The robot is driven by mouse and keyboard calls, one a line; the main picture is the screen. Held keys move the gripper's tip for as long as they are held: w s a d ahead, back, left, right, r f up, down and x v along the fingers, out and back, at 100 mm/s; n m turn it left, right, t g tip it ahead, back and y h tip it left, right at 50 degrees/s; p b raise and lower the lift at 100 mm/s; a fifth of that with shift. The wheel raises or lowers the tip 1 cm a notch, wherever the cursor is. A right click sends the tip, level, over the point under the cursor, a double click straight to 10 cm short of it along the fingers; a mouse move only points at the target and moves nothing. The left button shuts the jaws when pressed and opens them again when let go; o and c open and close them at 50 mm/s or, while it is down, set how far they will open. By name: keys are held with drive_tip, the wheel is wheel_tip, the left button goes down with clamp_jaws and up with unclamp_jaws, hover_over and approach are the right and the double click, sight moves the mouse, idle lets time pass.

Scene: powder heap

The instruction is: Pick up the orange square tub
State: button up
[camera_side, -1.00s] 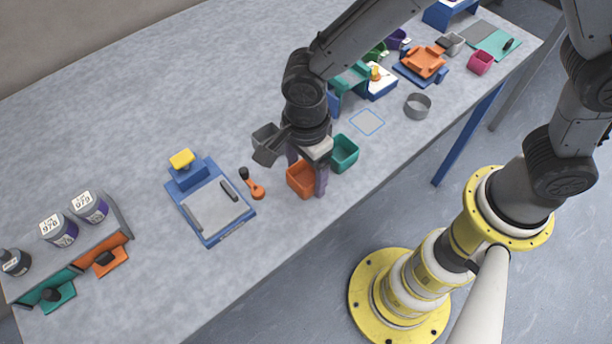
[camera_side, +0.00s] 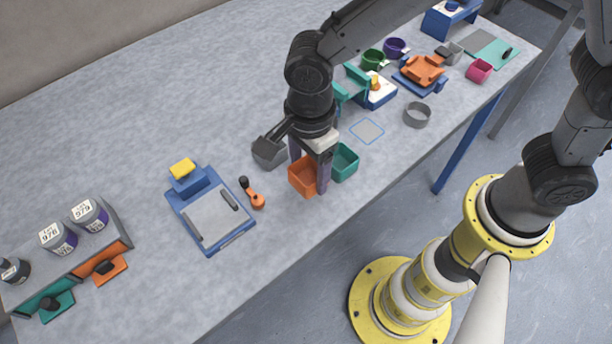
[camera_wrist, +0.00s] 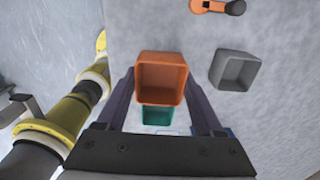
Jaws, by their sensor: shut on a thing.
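The orange square tub (camera_side: 301,179) is an open-topped box between the two fingers of my gripper (camera_side: 310,176) in the side view. My gripper is shut on it, with one finger on each side. In the wrist view the tub (camera_wrist: 162,82) sits upright between the fingertips (camera_wrist: 163,92), and its inside looks empty. It looks larger there than the neighbouring tubs. It seems slightly above the table, but the gap under it is hard to see.
A teal tub (camera_side: 344,163) stands close on the right, and a grey tub (camera_side: 268,154) on the left. An orange-handled scoop (camera_side: 255,196) and a blue scale-like tray (camera_side: 210,213) lie further left. A grey ring (camera_side: 417,115) stands to the right. The table's front edge is close.

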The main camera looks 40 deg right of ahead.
drive_tip(key=s+d+r+n, duration=0.1)
drive_tip(key=s+d+r, duration=0.8)
drive_tip(key=s, duration=0.1)
drive_tip(key=w+d+f+n, duration=0.25)
drive_tip(key=w+n, duration=0.35)
drive_tip(key=n, duration=0.3)
drive_tip(key=w+d+f+n, duration=0.1)
drive_tip(key=w+d+n, duration=0.2)
drive_tip(key=w+n, duration=0.5)
drive_tip(key=shift+s+d+f, duration=0.1)
drive_tip(key=shift+d+f, duration=0.75)
drive_tip(key=shift+f, duration=0.55)
drive_tip(key=shift+s+d+f, duration=0.1)
drive_tip(key=shift+d+f, duration=0.8)
drive_tip(key=shift+f, duration=0.5)
drive_tip(key=shift+d+f, duration=0.85)
drive_tip(key=shift+f, duration=0.55)
